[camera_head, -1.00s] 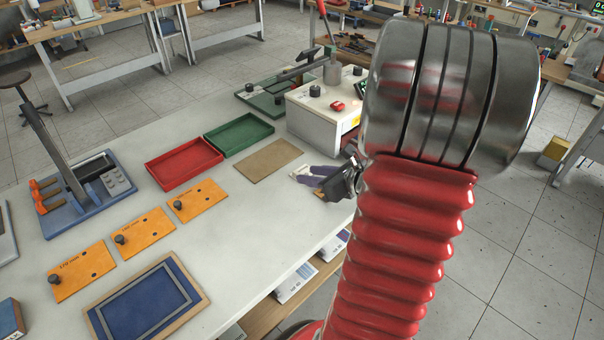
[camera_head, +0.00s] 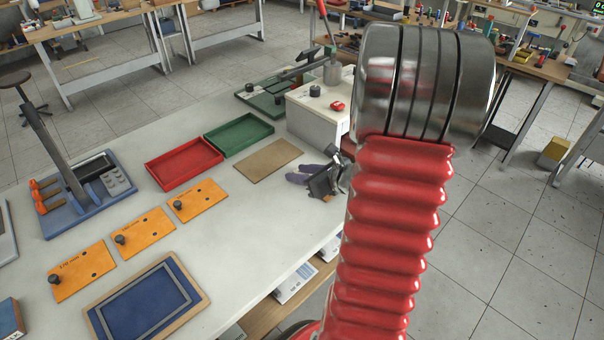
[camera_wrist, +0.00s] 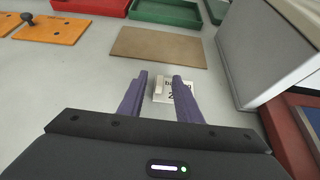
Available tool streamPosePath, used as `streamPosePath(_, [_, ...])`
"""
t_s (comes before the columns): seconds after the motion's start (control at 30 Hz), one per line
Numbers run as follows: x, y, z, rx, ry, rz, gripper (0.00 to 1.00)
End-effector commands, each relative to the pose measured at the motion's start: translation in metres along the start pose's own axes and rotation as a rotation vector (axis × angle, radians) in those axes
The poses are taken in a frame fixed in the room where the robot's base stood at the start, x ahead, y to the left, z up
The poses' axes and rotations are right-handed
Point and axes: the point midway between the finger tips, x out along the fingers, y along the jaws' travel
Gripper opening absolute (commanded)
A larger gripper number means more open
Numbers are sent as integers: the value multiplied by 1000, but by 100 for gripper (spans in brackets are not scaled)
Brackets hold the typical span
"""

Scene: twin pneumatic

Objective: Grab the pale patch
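A small pale patch (camera_wrist: 163,90) with dark print lies on the light table top in the wrist view. My gripper (camera_wrist: 160,80) is open, its two purple fingers apart. The patch shows between the fingers, partly covered by the right one. I cannot tell how high the fingers are above it. In the head view my gripper (camera_head: 298,174) is over the table in front of the white machine, and the patch is hidden there.
A brown board (camera_head: 268,160) lies just beyond my gripper, with a green tray (camera_head: 239,147) and red tray (camera_head: 184,178) behind it. The white machine (camera_head: 310,118) stands close by. Orange plates (camera_head: 146,232) and a blue framed panel (camera_head: 146,302) lie to the left.

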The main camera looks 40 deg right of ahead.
Motion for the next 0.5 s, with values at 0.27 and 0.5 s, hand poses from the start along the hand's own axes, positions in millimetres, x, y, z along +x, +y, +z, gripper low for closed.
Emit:
streamPosePath(0.27, [0, 0, 0, 0, 0, 0, 31])
streamPosePath(0.5, [0, 0, 0, 0, 0, 0, 24])
